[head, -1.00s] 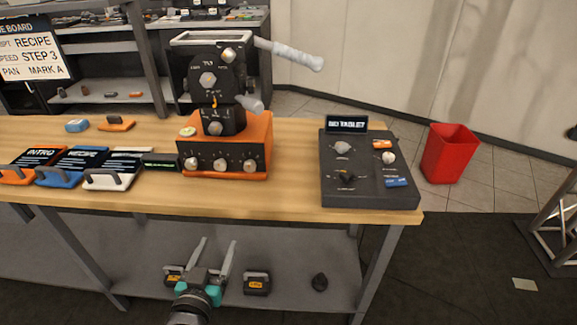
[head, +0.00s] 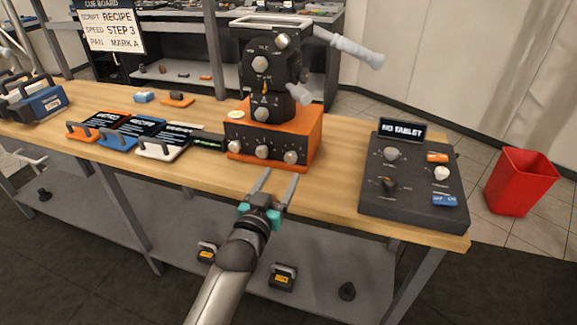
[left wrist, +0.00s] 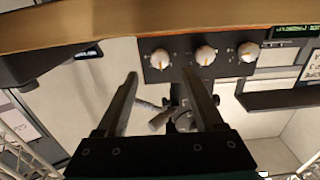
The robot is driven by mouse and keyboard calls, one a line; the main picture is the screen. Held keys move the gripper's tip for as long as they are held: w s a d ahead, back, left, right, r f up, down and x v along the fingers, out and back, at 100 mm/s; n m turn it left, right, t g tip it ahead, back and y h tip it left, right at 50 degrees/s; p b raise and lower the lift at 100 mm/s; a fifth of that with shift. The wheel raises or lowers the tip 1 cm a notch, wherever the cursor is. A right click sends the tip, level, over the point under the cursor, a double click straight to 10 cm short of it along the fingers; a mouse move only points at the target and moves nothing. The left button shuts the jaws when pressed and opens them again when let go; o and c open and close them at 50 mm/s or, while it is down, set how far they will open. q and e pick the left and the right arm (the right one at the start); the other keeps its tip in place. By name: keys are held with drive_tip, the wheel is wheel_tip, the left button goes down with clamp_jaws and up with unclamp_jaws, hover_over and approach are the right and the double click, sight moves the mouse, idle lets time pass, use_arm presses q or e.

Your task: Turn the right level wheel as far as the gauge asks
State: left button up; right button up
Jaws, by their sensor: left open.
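The orange base (head: 270,165) of the camera head stands on the bench and has three pale knobs on its dark front. The right level wheel (head: 290,157) is the rightmost knob. In the left wrist view, which looks turned over, it appears as the leftmost knob (left wrist: 160,59), just beyond the fingertips. A small display with green text (head: 207,143) sits left of the base; its reading is too small to tell. My left gripper (head: 279,178) is open and empty, in front of the base and apart from the wheel. My right gripper is not in view.
A dark control panel (head: 407,207) stands at the bench's right end. Several coloured cards with handles, including a white one (head: 162,148), lie to the left. The pan handle (head: 352,48) sticks out to the upper right. Bare bench (head: 335,172) lies between base and panel.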

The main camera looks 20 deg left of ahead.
sight(290, 160)
use_arm(q)
drive_tip(key=w+b, duration=0.1)
drive_tip(key=w, duration=0.3)
drive_tip(key=shift+w, duration=0.1)
drive_tip(key=shift+w+d+b, duration=0.1)
drive_tip(key=shift+w+b, duration=0.5)
drive_tip(key=shift+w, duration=0.7)
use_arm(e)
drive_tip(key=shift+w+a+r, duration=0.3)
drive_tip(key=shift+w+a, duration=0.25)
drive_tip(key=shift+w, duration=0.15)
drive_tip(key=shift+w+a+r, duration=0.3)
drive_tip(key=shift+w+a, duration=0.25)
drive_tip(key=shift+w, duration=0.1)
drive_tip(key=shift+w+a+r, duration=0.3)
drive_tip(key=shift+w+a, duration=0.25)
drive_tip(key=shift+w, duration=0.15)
use_arm(q)
drive_tip(key=shift+c, duration=0.2)
clamp_jaws()
